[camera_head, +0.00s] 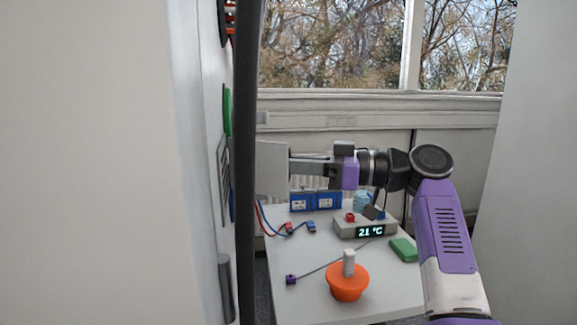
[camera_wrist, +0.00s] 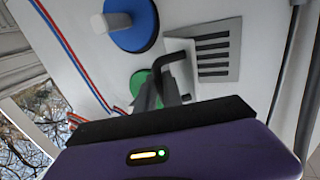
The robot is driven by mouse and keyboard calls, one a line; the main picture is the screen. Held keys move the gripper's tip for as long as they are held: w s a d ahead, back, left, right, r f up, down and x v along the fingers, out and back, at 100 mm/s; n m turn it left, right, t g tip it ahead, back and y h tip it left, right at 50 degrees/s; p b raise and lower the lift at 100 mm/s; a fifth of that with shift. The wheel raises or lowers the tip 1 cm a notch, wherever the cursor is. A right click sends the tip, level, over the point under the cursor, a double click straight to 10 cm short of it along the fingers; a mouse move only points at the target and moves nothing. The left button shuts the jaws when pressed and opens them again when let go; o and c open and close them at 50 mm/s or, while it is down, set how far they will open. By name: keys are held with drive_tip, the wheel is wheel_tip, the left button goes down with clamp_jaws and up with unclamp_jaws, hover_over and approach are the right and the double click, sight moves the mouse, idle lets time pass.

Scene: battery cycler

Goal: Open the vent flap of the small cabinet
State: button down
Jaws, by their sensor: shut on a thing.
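The small cabinet's white front (camera_wrist: 90,55) fills much of the wrist view and shows edge-on at the left in the head view (camera_head: 211,150). The slatted grey vent (camera_wrist: 218,50) lies on this front. A pale flap (camera_wrist: 182,48) beside the vent carries a black hooked handle (camera_wrist: 183,66). In the head view a pale panel (camera_head: 271,168), apparently the flap, stands out from the cabinet front. My gripper (camera_wrist: 165,95) is shut on the black handle; in the head view my gripper (camera_head: 300,167) reaches left to the panel. The exact flap angle is unclear.
A dark vertical bar (camera_head: 247,160) partly hides the cabinet front. Below my arm, a white table (camera_head: 300,260) holds blue boxes (camera_head: 315,201), a 21 °C display unit (camera_head: 364,228), a green block (camera_head: 404,249) and an orange knobbed piece (camera_head: 347,284). Blue (camera_wrist: 131,22) and green (camera_wrist: 139,84) discs flank the flap.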

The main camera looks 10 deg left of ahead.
drive_tip(key=c, duration=1.8)
unclamp_jaws()
drive_tip(key=d, duration=0.7)
drive_tip(key=shift+s+d+b, duration=0.35)
drive_tip(key=shift+d, duration=0.05)
